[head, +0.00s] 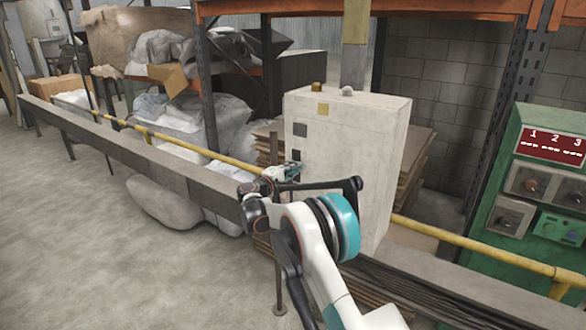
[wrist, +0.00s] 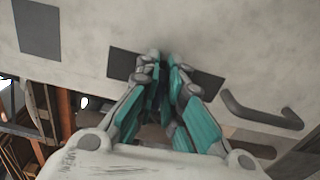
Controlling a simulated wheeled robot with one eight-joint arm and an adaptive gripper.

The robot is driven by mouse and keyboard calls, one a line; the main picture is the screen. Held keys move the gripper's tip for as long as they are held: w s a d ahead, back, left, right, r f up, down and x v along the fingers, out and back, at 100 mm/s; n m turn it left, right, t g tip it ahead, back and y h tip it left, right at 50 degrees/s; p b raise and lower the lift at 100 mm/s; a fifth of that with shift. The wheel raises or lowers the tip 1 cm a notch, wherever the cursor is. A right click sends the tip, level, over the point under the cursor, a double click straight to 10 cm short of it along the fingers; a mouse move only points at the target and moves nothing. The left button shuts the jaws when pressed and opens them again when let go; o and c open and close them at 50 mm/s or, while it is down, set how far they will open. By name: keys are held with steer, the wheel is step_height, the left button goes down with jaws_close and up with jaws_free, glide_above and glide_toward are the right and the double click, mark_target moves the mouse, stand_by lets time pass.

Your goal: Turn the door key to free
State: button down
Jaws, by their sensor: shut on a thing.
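A pale cabinet (head: 360,140) stands upright in front of my arm, and its face fills the upper part of the wrist view (wrist: 230,30). My gripper (head: 293,170) is at the left side of that face. In the wrist view, my gripper (wrist: 164,68) has its teal fingers closed together over a dark rectangular plate (wrist: 207,86) on the face. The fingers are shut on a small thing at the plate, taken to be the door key. The key is hidden between the fingertips, so its angle cannot be told.
A dark bar handle (wrist: 262,115) sticks out of the face beside the plate. A dark square (wrist: 38,28) lies on the other side. A yellow rail (head: 480,250) and a grey beam (head: 130,150) run past the cabinet. A green control panel (head: 540,190) stands at the right.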

steer(key=shift+m, duration=0.4)
steer(key=c, duration=1.7)
jaws_free()
steer(key=v, duration=1.2)
